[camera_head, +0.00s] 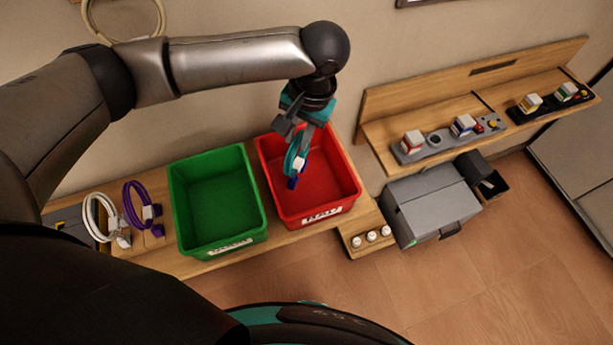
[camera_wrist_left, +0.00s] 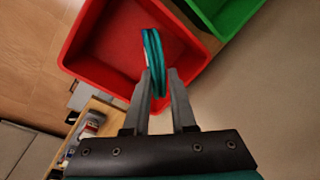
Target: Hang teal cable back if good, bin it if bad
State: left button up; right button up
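The teal cable (camera_head: 292,160) is a coiled loop with a white and blue connector, hanging over the red bin. My left gripper (camera_head: 293,140) is above the red bin (camera_head: 335,207) and holds the cable. In the left wrist view, the teal loop (camera_wrist_left: 153,55) sits between the fingers of my left gripper (camera_wrist_left: 160,88), which look closed on it. The red bin (camera_wrist_left: 85,75) lies beneath it there. The red bin's white label appears to read BAD. The green bin (camera_head: 180,215) stands to its left, its label hard to read. My right gripper is not in view.
A white cable (camera_head: 90,215) and a purple cable (camera_head: 130,210) stand left of the green bin on the wooden bench (camera_head: 175,262). A grey box (camera_head: 430,205) stands on the floor at right, under a wooden shelf (camera_head: 440,112) with small devices. A cream coil (camera_head: 95,30) hangs on the wall.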

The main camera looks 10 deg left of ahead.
pick_arm(q)
jog(key=o, duration=0.4)
jog(key=d+r, duration=0.1)
jog(key=r, duration=0.4)
jog(key=d+r+p, duration=0.1)
jog(key=r, duration=0.9)
jog(key=shift+s+d, duration=0.25)
jog(key=shift+d, duration=0.15)
jog(key=shift+s+f, duration=0.1)
